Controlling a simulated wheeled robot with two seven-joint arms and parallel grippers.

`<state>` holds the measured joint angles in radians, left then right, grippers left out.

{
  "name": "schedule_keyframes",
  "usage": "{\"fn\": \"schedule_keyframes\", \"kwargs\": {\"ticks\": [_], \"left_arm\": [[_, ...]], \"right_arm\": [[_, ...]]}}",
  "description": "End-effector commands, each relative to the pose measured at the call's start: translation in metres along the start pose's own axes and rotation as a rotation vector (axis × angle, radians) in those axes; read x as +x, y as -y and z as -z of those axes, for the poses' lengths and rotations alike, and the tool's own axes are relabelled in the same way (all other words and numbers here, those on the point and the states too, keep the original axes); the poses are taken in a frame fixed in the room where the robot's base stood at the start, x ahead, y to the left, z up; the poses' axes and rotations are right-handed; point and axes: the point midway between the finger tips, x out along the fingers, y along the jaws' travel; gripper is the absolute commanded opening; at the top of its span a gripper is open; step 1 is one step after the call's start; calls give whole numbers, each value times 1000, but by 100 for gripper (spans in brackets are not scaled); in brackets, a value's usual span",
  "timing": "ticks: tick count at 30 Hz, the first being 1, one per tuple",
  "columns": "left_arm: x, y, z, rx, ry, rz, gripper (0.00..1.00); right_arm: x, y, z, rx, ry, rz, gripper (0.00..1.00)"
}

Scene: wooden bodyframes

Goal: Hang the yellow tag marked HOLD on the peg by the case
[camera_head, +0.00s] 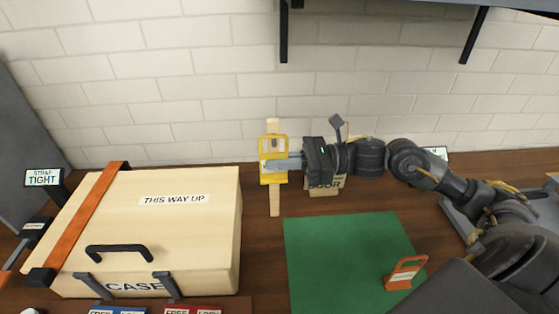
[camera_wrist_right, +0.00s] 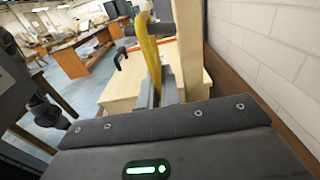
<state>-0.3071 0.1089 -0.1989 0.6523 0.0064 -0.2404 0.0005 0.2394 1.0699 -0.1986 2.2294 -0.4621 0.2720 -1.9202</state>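The yellow tag (camera_head: 264,178) is upright in front of the wooden post (camera_head: 274,203), to the right of the case (camera_head: 192,235). My right gripper (camera_head: 288,163) comes in from the right and is shut on the tag; its fingers cover the tag's middle, so I cannot read its marking. The tag has an opening near its top. I cannot tell whether a peg passes through it. In the right wrist view the tag (camera_wrist_right: 149,45) is edge-on between the fingers (camera_wrist_right: 158,92), close beside the post (camera_wrist_right: 187,45). My left gripper is not in view.
A green mat (camera_head: 335,250) lies right of the case, with an orange tag-like piece (camera_head: 405,272) on it. An orange strap (camera_head: 85,215) crosses the case. A white brick wall (camera_head: 180,95) closes the back.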

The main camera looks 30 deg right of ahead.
Motion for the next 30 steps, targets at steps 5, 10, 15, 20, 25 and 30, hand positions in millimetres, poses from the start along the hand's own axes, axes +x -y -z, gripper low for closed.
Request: {"fn": "schedule_keyframes", "kwargs": {"ticks": [5, 10, 15, 20, 25, 30], "left_arm": [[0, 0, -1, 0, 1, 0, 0], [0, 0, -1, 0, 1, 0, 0], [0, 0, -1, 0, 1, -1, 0], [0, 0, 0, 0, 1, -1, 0], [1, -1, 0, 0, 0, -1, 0], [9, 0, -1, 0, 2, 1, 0]], "right_arm": [[0, 0, 0, 0, 0, 0, 9], [0, 0, 0, 0, 0, 1, 30], [0, 1, 0, -1, 1, 3, 30], [0, 1, -1, -1, 1, 4, 30], [-2, 2, 0, -2, 1, 6, 30], [-17, 2, 4, 0, -3, 9, 30]]}}
